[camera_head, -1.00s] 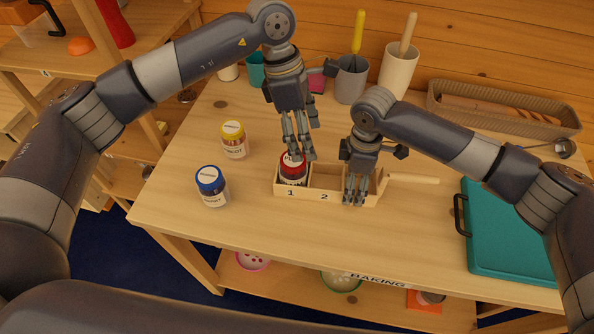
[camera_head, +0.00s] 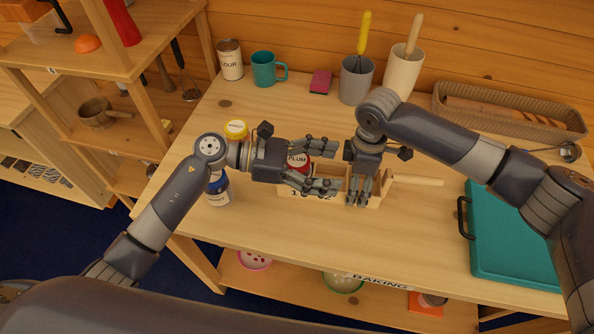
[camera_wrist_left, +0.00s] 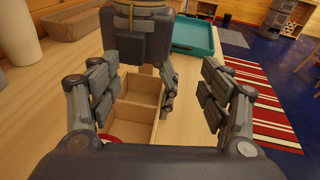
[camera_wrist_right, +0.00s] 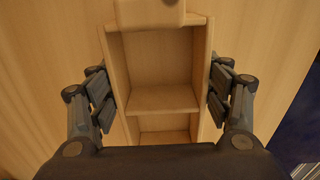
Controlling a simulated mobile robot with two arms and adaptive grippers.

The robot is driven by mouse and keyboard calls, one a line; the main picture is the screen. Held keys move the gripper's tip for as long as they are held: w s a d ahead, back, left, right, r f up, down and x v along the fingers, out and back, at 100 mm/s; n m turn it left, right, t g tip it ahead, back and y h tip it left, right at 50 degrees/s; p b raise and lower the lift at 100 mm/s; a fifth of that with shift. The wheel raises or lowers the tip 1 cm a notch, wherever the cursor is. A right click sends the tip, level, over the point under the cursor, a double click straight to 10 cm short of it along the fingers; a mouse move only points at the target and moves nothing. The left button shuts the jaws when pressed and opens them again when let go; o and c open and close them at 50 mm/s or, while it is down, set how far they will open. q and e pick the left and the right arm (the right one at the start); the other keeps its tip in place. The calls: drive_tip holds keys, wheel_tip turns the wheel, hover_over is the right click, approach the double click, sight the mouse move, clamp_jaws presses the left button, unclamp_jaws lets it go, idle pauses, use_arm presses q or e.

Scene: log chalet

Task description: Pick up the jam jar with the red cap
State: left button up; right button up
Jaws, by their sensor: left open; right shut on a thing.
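The jam jar with the red cap (camera_head: 298,160), its lid marked PLUM, stands in compartment 1 of a wooden box with a side handle (camera_head: 413,180). My left gripper (camera_head: 330,164) is open and lies sideways over this compartment, its fingers pointing right. In the left wrist view a sliver of the red cap (camera_wrist_left: 112,138) shows low at the left finger; the rest of the jar is hidden. My right gripper (camera_head: 360,196) points down and is shut across the box near its handle end. In the right wrist view the box (camera_wrist_right: 160,98) lies between the fingers, with its visible compartments empty.
A teal tray (camera_head: 510,235) lies at the right. Cups and a basket (camera_head: 500,112) line the back. The table front is clear.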

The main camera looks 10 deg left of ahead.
use_arm(q)
drive_tip(key=n+t, duration=0.1)
drive_tip(key=t, duration=0.1)
drive_tip(key=n+t+y, duration=0.4)
drive_tip(key=n+t, duration=0.3)
drive_tip(key=t, duration=0.3)
approach(298, 159)
drive_tip(key=x, duration=0.9)
drive_tip(key=shift+w+d+f, duration=0.1)
drive_tip(key=shift+w+d, duration=0.2)
drive_tip(key=shift+w, duration=0.1)
clamp_jaws()
drive_tip(key=shift+r, duration=0.2)
drive_tip(key=shift+a+r, duration=0.1)
drive_tip(key=shift+r, duration=4.8)
